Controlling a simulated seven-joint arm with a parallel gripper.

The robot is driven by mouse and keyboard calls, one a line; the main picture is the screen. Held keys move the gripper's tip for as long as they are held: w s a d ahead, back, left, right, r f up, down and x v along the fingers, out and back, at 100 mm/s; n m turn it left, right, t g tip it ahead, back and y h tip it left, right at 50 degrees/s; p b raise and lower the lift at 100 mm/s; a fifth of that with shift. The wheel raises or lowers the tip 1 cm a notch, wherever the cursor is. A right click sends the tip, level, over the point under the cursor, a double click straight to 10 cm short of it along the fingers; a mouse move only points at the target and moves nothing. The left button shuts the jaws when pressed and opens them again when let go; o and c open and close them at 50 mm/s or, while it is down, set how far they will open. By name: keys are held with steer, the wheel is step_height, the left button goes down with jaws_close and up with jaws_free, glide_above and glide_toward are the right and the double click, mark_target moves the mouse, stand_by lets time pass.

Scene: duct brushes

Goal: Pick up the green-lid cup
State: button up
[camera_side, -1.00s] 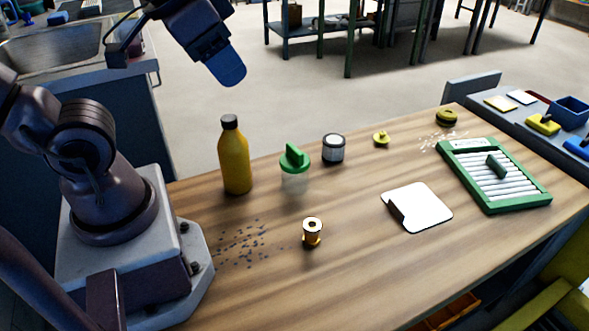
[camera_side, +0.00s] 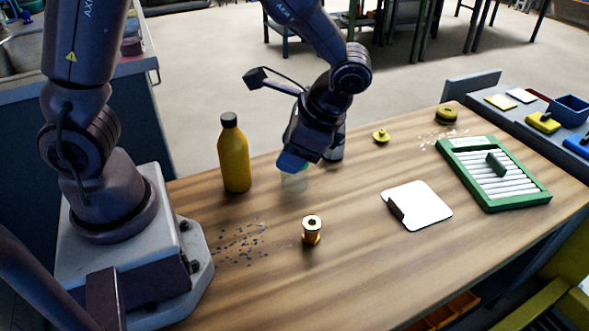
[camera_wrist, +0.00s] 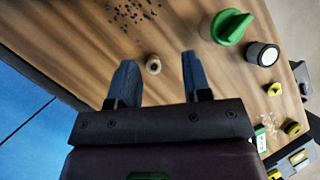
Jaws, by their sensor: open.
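The green-lid cup (camera_side: 296,182) has a clear body and stands on the wooden table; in the side view my gripper hides most of its green lid. In the wrist view its green lid (camera_wrist: 231,27) shows at the top right, beyond and to the right of the fingers. My gripper (camera_side: 292,162) is low over the cup in the side view, pointing down, with blue fingertips. In the wrist view my gripper (camera_wrist: 158,75) is open, with its two fingers apart and nothing held between them.
A yellow bottle (camera_side: 234,160) stands left of the cup. A dark jar with a pale lid (camera_wrist: 263,54) is close beside it. A copper spool (camera_side: 312,230) stands nearer the front. A white dustpan-like plate (camera_side: 425,205) and a green-framed rack (camera_side: 520,203) lie to the right.

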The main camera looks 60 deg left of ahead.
steer(key=w+f+m+y, duration=0.1)
steer(key=f+m+y, duration=0.1)
steer(key=f+y, duration=0.1)
steer(key=w+f+m+y, duration=0.2)
steer(key=f+m+y, duration=0.1)
steer(key=f, duration=0.2)
steer(key=w+a+f+m+y, duration=0.1)
steer(key=w+f+m+y, duration=0.1)
steer(key=f+m+y, duration=0.1)
step_height(320, 180, down, 2)
steer(key=shift+w+a+f+g+y, duration=0.1)
steer(key=shift+g+y, duration=0.3)
steer(key=shift+y, duration=0.1)
steer(key=shift+w+f+m+t+y, duration=0.25)
steer(key=shift+w+m+t+y, duration=0.3)
steer(key=shift+y, duration=0.15)
steer(key=shift+m+t+y, duration=0.35)
steer(key=shift+m+y, duration=0.2)
steer(key=shift+y, duration=0.35)
steer(key=a, duration=0.4)
steer(key=a+r, duration=0.1)
steer(key=a, duration=0.3)
steer(key=a+r, duration=0.1)
steer(key=a, duration=0.3)
steer(key=shift+w+a+r, duration=0.25)
steer(key=shift+w+a, duration=0.05)
steer(key=shift+a, duration=0.05)
jaws_close()
